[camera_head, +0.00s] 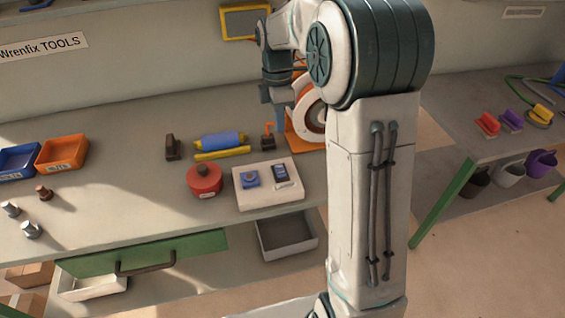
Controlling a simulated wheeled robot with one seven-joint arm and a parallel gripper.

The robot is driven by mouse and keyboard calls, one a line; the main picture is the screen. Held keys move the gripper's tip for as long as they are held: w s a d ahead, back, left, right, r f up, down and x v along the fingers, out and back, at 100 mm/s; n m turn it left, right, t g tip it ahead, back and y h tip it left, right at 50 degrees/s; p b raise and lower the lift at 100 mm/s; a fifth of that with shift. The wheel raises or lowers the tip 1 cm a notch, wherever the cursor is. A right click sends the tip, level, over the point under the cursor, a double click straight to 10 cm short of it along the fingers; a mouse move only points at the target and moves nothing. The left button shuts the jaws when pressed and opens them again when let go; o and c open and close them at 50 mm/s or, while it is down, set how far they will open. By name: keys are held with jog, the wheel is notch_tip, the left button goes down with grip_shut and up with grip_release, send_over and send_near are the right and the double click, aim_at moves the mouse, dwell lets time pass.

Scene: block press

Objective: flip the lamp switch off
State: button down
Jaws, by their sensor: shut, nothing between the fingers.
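A pale switch plate (265,201) lies near the front edge of the workbench. My gripper (281,112) is shut and empty, above the back part of the bench. It is behind and above the plate, apart from it, in front of an orange and white round device (309,119). The gripper's fingertips are small and partly hard to make out.
A red round pot (204,182) stands just left of the plate. Behind it lie a blue roll (219,140), a yellow bar (222,154) and a dark block (172,147). My arm hides the bench right of the plate. An open grey bin (287,238) sits below.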

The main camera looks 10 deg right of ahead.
aim_at(282, 172)
jog(key=f, duration=0.4)
jog(key=s+f+p, duration=0.1)
jog(key=f, duration=0.4)
jog(key=s+f+p, duration=0.1)
jog(key=f, duration=0.3)
jog(key=shift+f, duration=0.35)
